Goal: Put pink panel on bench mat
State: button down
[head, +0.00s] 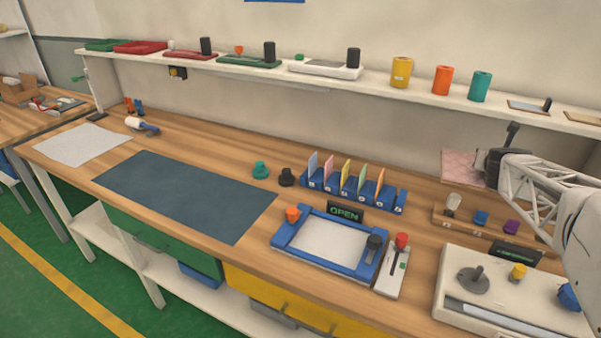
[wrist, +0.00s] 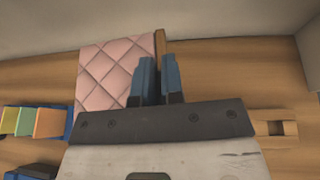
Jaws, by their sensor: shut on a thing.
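The pink panel (head: 460,167) is a quilted square at the right back of the bench, near the wall. It also shows in the wrist view (wrist: 105,72), left of the fingers, with a brown edge strip beside them. My gripper (head: 485,167) is shut on the panel's right edge; its blue fingers also show in the wrist view (wrist: 158,80). I cannot tell whether the panel touches the bench. The dark blue-grey bench mat (head: 185,190) lies flat and bare on the left half of the bench.
A blue rack (head: 350,193) with several coloured cards, a blue-framed tray (head: 325,240) and an "OPEN" sign (head: 345,213) stand between panel and mat. A wooden holder (head: 480,222) with a bulb is below my gripper. A shelf (head: 380,80) with jars runs along the wall.

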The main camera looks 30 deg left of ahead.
aim_at(442, 162)
jog(key=a+n+y, duration=0.1)
jog(key=a, duration=0.3)
jog(key=s+a+f+n+y, duration=0.1)
jog(key=a, duration=0.3)
jog(key=s+a+n+y, duration=0.1)
jog(key=a, duration=0.3)
jog(key=shift+s+f+g+y, duration=0.2)
jog(key=shift+f+g+y, duration=0.1)
jog(key=shift+f+g, duration=0.1)
jog(key=s+a+n+g+y, duration=0.3)
jog(key=s+a, duration=0.3)
jog(key=a, duration=0.5)
jog(key=s+a+f+n+g+y, duration=0.15)
jog(key=s+a+n, duration=0.35)
jog(key=a, duration=0.6)
jog(key=s+a+n+g+y, duration=0.2)
jog(key=s+a+g+y, duration=0.15)
jog(key=s+a, duration=0.55)
jog(key=s+a+f+n+g, duration=0.2)
jog(key=s+a+f, duration=0.2)
jog(key=s+a, duration=0.2)
jog(key=s+a+f+n+g, duration=0.2)
jog(key=s+a+f, duration=0.2)
jog(key=a, duration=0.6)
jog(key=shift+s+g+y, duration=0.3)
jog(key=shift+s, duration=0.8)
jog(key=shift+w+a, duration=0.1)
